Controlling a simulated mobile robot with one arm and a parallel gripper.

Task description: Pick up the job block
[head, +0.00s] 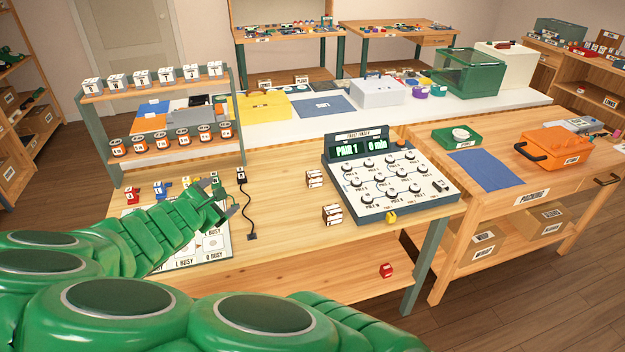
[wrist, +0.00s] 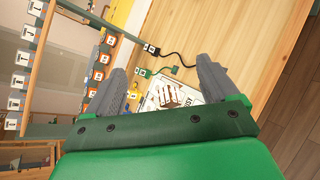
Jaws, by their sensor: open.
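I cannot tell for certain which thing is the job block. Small white-and-brown labelled blocks stand in two groups on the wooden table, one further back (head: 316,180) and one nearer (head: 332,215), left of the dial panel (head: 388,178). A red labelled block (head: 386,270) sits lower down, below the table's front edge. My gripper (head: 228,204) is open and empty above the left part of the table, over the printed board (head: 214,241). In the wrist view the grey fingers of my gripper (wrist: 162,88) are spread, with brown-and-white items (wrist: 172,95) visible on the board beyond them.
A black cable (head: 247,210) lies right of my gripper. A rack (head: 160,145) with labelled white and orange items stands at the left. Small coloured pieces (head: 162,188) stand behind the board. The table is clear between the cable and the block groups. A packing bench (head: 520,180) stands at the right.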

